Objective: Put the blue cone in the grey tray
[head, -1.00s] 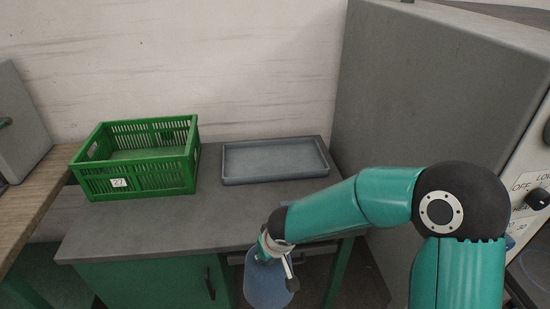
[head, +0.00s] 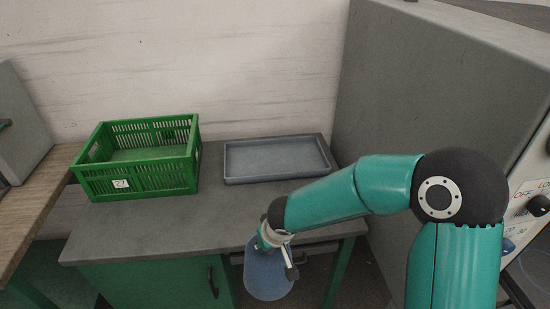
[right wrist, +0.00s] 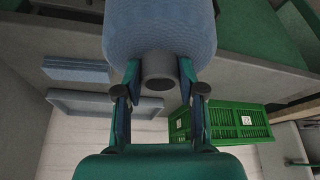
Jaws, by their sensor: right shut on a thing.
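The blue cone (head: 268,275) hangs from my right gripper (head: 272,242) in front of the table's front edge, its wide end down. In the right wrist view the cone (right wrist: 160,28) fills the top middle, and the fingers of my right gripper (right wrist: 160,85) are shut on its narrow grey end. The grey tray (head: 277,180) lies on the table behind the gripper and looks empty. The tray also shows in the right wrist view (right wrist: 100,112), at the left. My left gripper is in neither current view.
A green crate (head: 140,185) with a number label stands left of the tray on the grey table (head: 190,225). A big grey cabinet (head: 420,95) rises close to the tray's right.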

